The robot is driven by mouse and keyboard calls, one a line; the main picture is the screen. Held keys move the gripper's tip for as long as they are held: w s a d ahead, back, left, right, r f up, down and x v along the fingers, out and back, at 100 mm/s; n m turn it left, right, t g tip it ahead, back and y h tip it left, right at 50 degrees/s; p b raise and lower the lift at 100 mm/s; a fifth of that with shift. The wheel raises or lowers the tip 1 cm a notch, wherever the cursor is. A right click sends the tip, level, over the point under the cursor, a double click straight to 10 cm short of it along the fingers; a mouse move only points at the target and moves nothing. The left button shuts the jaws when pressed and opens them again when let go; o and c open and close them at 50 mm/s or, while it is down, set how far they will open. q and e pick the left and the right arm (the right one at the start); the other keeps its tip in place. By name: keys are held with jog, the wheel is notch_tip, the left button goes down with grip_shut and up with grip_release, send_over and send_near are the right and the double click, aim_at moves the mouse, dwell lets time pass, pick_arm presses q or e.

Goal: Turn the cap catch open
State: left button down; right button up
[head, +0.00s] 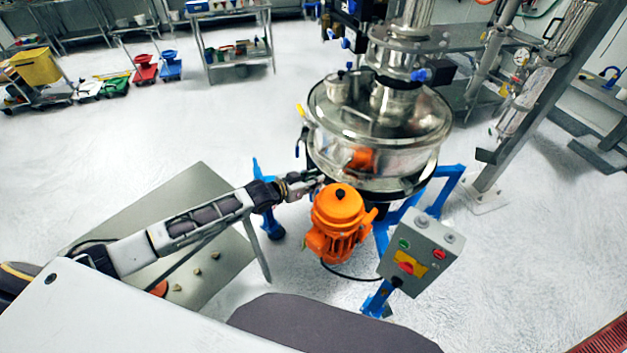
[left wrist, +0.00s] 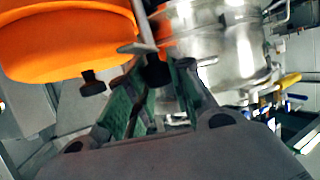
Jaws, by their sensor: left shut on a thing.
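The powder sifter (head: 375,150) is a round steel drum with a clear wall on a blue frame. My left gripper (head: 311,181) is at the drum's lower left side, beside the orange motor (head: 340,212). In the left wrist view its green-padded fingers (left wrist: 155,100) are close together around a small dark piece (left wrist: 157,72) at the end of a thin metal rod. This piece looks like the cap catch, but the fingers hide much of it, and I cannot tell how far it is turned. My right gripper is not in view.
A grey control box (head: 418,252) with buttons stands right of the motor. A grey platform (head: 200,265) lies below my left arm. The floor at left is open.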

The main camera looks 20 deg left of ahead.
pick_arm(q)
jog(key=shift+w+r+m+h, duration=0.1)
jog(key=shift+m+h, duration=0.2)
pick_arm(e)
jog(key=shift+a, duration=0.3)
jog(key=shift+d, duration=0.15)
pick_arm(q)
jog(key=c, duration=1.3)
grip_release()
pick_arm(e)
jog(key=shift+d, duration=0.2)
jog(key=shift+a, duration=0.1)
pick_arm(q)
jog(key=shift+v, duration=5.95)
